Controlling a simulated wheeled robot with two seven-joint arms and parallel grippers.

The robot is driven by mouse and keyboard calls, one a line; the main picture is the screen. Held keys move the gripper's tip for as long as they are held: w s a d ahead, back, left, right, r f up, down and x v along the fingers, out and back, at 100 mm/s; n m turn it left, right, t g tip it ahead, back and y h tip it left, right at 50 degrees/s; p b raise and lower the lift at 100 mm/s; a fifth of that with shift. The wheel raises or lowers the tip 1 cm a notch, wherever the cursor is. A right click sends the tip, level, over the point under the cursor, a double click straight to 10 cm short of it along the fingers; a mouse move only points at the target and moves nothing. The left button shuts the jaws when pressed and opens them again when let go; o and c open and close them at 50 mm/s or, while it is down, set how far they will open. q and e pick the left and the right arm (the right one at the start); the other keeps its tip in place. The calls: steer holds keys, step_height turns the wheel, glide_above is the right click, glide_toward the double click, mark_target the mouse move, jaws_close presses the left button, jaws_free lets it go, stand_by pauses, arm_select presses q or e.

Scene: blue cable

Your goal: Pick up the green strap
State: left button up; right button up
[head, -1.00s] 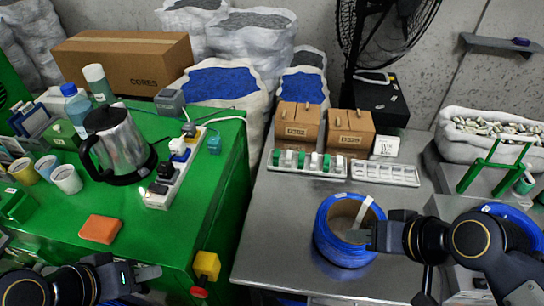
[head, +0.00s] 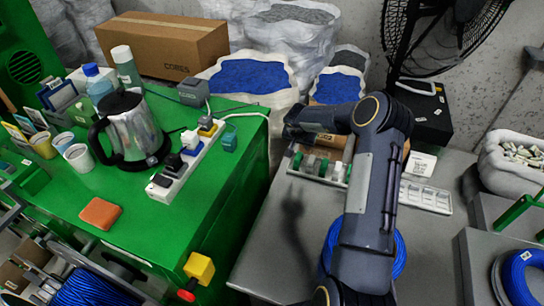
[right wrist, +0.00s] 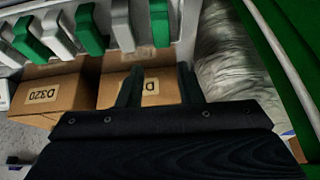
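Several green straps stand in a row with white ones in the white rack (head: 318,181) on the steel table, partly behind my right arm. One green strap (head: 322,168) shows in the head view. In the right wrist view, green straps (right wrist: 160,22) and white ones hang along the top edge. My right gripper (head: 290,131) is above the rack's left end in the head view, its fingertips hard to see. In the right wrist view the gripper (right wrist: 158,76) has its two dark fingers apart with nothing between them. My left gripper is out of view.
Cardboard boxes (right wrist: 54,95) stand behind the rack. An empty white tray (head: 426,196) lies to its right. A blue cable coil (head: 401,254) is partly hidden by my right arm. The green table (head: 150,225) holds a kettle (head: 132,130) and power strip (head: 184,170).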

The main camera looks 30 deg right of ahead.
mark_target(299, 156)
steer(key=f, duration=0.3)
steer(key=shift+a+g+y, duration=0.3)
steer(key=shift+a+g, duration=0.1)
steer(key=p+x, duration=0.1)
steer(key=x, duration=0.6)
steer(key=shift+w+d+r, duration=0.1)
steer(key=shift+w, duration=0.05)
steer(key=shift+c, duration=0.3)
steer(key=c, duration=0.6)
steer(key=shift+r, duration=0.1)
steer(key=shift+c, duration=0.2)
